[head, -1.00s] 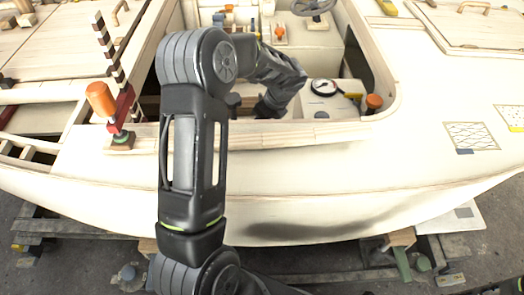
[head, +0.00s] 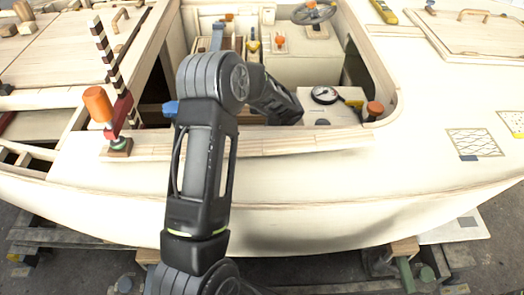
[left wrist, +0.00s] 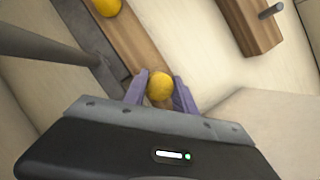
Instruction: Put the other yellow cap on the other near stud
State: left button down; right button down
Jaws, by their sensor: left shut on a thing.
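My left gripper (left wrist: 160,90) shows in the left wrist view with its two purple fingers shut on a yellow cap (left wrist: 159,86). The held cap is over a brown wooden strip; I cannot tell whether it touches the strip or a stud. Another yellow cap (left wrist: 106,5) is on the same strip at the top edge of that view. A grey stud (left wrist: 271,11) stands out of a separate wooden block (left wrist: 248,28) at the upper right, bare. In the head view my left arm reaches into the cockpit and its gripper is hidden. My right gripper is not in view.
In the head view the near coaming (head: 275,143) runs under my arm. A round gauge (head: 324,95) and an orange-topped post (head: 374,111) are right of it. An orange-handled clamp (head: 98,104) stands left. A dark grey bar (left wrist: 45,46) crosses the left wrist view.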

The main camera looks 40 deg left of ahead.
pick_arm(q)
jog(key=shift+f, duration=0.9)
jog(key=c, duration=1)
grip_release()
jog(key=p+v, duration=0.2)
jog(key=v, duration=1)
jog(key=shift+r, duration=0.2)
